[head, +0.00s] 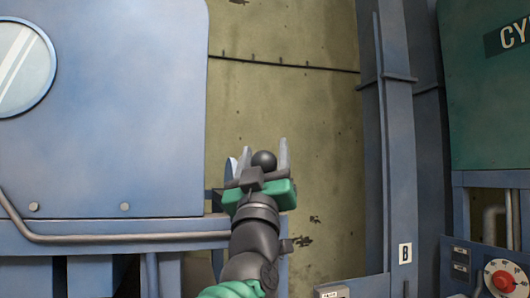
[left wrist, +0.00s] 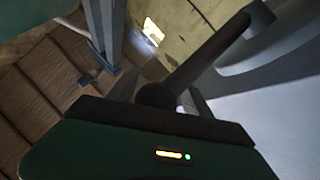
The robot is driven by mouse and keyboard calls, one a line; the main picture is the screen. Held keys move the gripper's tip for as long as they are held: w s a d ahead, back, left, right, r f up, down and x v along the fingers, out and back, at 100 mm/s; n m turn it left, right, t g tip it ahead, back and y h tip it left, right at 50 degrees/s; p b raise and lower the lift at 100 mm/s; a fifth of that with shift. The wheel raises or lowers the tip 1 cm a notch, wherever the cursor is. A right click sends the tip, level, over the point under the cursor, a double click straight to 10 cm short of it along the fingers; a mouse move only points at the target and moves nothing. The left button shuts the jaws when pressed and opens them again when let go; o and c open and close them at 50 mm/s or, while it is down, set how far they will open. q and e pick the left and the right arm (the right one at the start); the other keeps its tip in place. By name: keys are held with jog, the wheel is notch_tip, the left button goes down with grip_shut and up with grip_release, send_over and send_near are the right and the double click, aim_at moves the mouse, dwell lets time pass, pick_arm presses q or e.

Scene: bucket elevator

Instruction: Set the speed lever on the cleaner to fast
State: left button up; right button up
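The speed lever shows in the left wrist view as a dark rod (left wrist: 208,52) running from a pivot at upper right down to a round black knob (left wrist: 157,95). In the head view the knob (head: 264,160) sits between the fingers of my left gripper (head: 265,158), beside the right edge of the blue cleaner housing (head: 120,110). The fingers stand on both sides of the knob; the left wrist view (left wrist: 163,98) shows a gap beside it, so the gripper looks open around it. Most of the rod is hidden in the head view. Speed markings are not visible. My right gripper is not in view.
A blue upright post (head: 390,150) marked B stands to the right. A green cabinet (head: 490,110) is at far right, above a panel with a red dial (head: 502,280). A pipe (head: 120,238) runs along the housing's lower edge. A stained yellowish wall (head: 290,40) is behind.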

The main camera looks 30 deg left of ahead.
pick_arm(q)
jog(key=shift+s+d+r, duration=0.1)
jog(key=shift+s+d, duration=0.1)
jog(key=shift+s, duration=0.05)
jog(key=c, duration=0.5)
grip_shut()
